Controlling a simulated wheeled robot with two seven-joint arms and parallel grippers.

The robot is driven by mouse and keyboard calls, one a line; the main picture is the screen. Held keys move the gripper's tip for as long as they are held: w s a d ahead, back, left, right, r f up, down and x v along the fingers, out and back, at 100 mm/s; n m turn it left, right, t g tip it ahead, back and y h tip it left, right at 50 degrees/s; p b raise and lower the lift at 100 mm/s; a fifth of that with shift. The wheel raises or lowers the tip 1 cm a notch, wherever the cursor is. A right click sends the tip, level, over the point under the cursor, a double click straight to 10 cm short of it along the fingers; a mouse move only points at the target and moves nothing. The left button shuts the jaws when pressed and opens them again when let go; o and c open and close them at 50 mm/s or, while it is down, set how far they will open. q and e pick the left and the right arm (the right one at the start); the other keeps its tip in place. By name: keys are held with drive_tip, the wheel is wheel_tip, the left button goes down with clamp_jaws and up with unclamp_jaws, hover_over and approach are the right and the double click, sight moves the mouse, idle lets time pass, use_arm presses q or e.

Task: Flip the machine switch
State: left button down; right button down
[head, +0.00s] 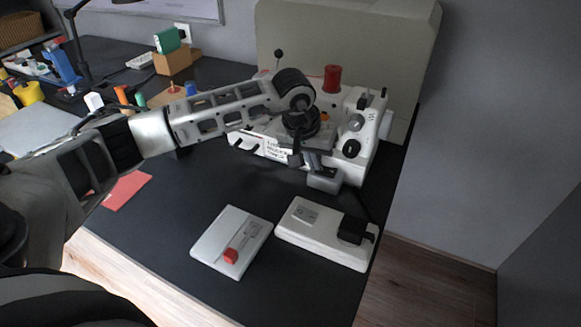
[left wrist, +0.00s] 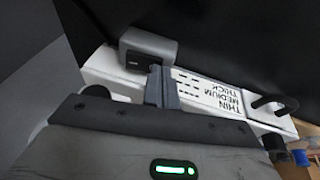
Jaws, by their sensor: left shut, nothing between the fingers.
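The white machine (head: 362,105) stands at the back right of the dark desk, with a red spool on top. Its label with "THIN MEDIUM THICK" shows in the left wrist view (left wrist: 215,92). My left gripper (head: 318,166) reaches across the front of the machine, shut and empty. Its closed fingers (left wrist: 161,82) point at a small grey block (left wrist: 148,50), also seen in the head view (head: 325,180). I cannot tell whether they touch it. A black oval part (head: 351,148) sits on the machine's right end. I cannot tell which part is the switch. My arm hides the machine's middle.
In front lie a pale box with a red part (head: 231,256) and a white box with a black part (head: 353,230). A red sheet (head: 127,190) lies left. Coloured spools stand behind my arm. The desk's right edge is close to the machine.

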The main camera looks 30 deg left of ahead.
use_arm(q)
drive_tip(key=shift+w+d+r, duration=0.15)
drive_tip(key=shift+d+r, duration=0.05)
drive_tip(key=shift+d, duration=0.35)
drive_tip(key=shift+d+r, duration=0.15)
drive_tip(key=shift+d, duration=0.45)
use_arm(e)
drive_tip(key=shift+s+d+f, duration=0.1)
drive_tip(key=shift+s+d, duration=0.1)
drive_tip(key=shift+d, duration=0.05)
